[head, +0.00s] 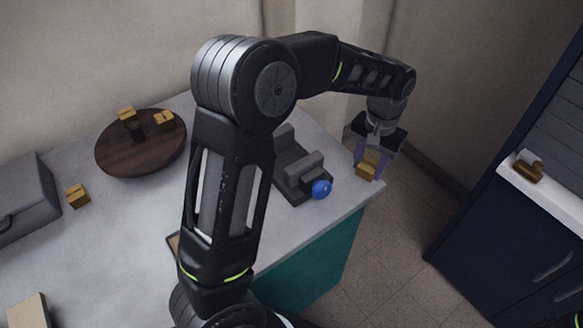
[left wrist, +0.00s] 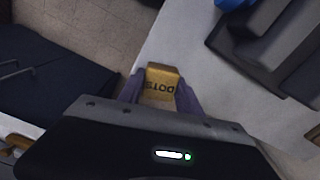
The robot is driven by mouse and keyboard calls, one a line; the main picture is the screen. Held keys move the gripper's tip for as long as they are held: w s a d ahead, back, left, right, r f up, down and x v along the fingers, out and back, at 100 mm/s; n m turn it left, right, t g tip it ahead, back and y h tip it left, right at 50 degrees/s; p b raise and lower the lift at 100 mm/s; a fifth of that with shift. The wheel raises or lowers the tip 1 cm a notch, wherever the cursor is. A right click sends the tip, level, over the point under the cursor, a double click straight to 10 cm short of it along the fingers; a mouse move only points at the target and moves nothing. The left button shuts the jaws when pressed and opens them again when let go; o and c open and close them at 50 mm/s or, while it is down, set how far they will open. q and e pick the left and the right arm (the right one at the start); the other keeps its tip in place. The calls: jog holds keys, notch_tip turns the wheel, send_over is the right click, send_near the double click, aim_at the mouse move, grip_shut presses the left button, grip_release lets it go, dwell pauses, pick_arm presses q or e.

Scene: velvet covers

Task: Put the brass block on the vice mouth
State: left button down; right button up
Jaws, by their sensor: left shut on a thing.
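My left gripper (head: 370,159) is shut on a brass block (head: 366,171) near the right corner of the table. In the left wrist view the brass block (left wrist: 160,82) sits between the purple fingers (left wrist: 159,92), with dark upside-down lettering on its face. The dark grey vice (head: 292,170), with a blue knob (head: 321,189), stands on the table to the left of the gripper. Its mouth is partly visible, and part of the vice is hidden behind my arm. The vice also shows at the upper right of the left wrist view (left wrist: 270,38). My right gripper is not in view.
A round wooden board (head: 140,157) bears two small brass-coloured blocks; another block (head: 78,195) lies left of it. A grey box (head: 24,198) stands at far left. A dark cabinet (head: 500,235) with a white ledge stands right, across the floor gap.

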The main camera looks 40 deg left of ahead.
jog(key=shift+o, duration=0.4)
pick_arm(q)
jog(key=shift+a, duration=0.15)
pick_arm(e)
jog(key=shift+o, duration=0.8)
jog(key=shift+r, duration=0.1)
pick_arm(q)
jog(key=shift+n, duration=0.6)
jog(key=a+r, duration=0.1)
jog(key=a+r+p, duration=0.1)
jog(key=a, duration=0.1)
jog(key=a+r, duration=0.1)
jog(key=shift+a, duration=0.3)
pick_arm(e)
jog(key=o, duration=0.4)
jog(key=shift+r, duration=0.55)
pick_arm(q)
jog(key=s+a+r+n+p, duration=0.2)
jog(key=s+a+r+n, duration=0.6)
jog(key=a+n, duration=0.4)
jog(key=shift+s+n, duration=0.5)
jog(key=shift+n, duration=0.3)
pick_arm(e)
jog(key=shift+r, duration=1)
